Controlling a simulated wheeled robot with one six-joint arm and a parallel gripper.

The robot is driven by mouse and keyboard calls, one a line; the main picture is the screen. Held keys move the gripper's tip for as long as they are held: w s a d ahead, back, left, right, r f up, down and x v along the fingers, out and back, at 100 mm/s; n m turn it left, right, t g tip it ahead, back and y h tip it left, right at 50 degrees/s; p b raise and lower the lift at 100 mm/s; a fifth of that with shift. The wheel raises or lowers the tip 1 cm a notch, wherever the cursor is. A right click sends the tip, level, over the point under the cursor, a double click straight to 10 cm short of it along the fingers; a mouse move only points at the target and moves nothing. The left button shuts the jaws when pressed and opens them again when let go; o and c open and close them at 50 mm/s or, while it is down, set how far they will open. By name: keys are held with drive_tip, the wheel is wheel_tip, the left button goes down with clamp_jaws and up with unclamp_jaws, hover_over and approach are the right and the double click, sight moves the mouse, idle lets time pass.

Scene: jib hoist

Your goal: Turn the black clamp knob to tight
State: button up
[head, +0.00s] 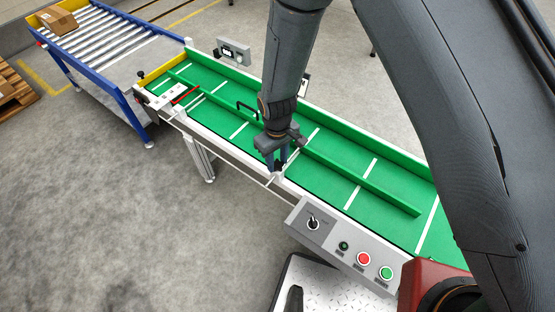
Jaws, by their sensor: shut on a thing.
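My gripper (277,168) points down at the near edge of the green conveyor (335,165), about midway along it. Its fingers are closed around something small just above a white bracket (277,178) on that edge. The black clamp knob is not clearly visible; the fingers and wrist cover that spot, so its turn position cannot be read.
A grey control panel (340,248) with a black switch (312,222), a red button (363,258) and a green button (386,272) stands at the near side. A roller table (100,40) with a carton (57,19) is at the far left.

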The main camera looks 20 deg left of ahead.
drive_tip(key=m+p, duration=0.1)
drive_tip(key=m, duration=0.6)
drive_tip(key=m+p, duration=0.1)
drive_tip(key=m, duration=0.2)
drive_tip(key=shift+s+m, duration=0.1)
drive_tip(key=shift+m, duration=0.3)
drive_tip(key=shift+m+p, duration=0.3)
drive_tip(key=shift+m, duration=1.6)
drive_tip(key=o, duration=1)
drive_tip(key=shift+o, duration=0.2)
